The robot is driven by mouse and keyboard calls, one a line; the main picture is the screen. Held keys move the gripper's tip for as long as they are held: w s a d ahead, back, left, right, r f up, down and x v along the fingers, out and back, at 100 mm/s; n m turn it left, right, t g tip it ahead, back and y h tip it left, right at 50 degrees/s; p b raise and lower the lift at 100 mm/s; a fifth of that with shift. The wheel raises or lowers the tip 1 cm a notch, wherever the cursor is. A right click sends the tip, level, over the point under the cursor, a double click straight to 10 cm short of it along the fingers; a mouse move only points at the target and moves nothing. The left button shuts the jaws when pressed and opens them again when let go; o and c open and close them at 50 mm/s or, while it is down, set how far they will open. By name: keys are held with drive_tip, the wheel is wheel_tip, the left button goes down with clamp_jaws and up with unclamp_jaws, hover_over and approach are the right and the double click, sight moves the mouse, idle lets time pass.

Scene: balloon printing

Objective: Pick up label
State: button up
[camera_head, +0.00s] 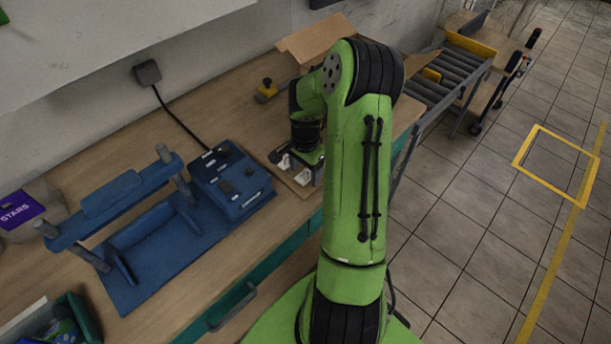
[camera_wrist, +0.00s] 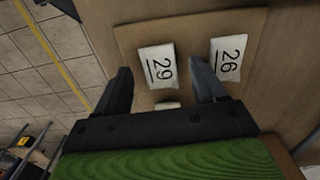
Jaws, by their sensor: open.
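A third white piece (camera_wrist: 167,105) shows only partly behind the gripper body. My gripper (camera_wrist: 160,68) is open and empty, with its dark fingers on either side of the label marked 29 in this view. The gap in height to the labels is hard to tell. In the head view, my gripper is mostly hidden by my arm, and small white labels (camera_head: 284,162) show beside it on the table.
A blue press-like machine (camera_head: 150,235) with a control box (camera_head: 232,182) stands left on the wooden table (camera_head: 215,95). A roller conveyor (camera_head: 450,75) lies beyond; floor is at right.

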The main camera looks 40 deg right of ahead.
drive_tip(key=shift+f, duration=0.25)
drive_tip(key=c, duration=1.1)
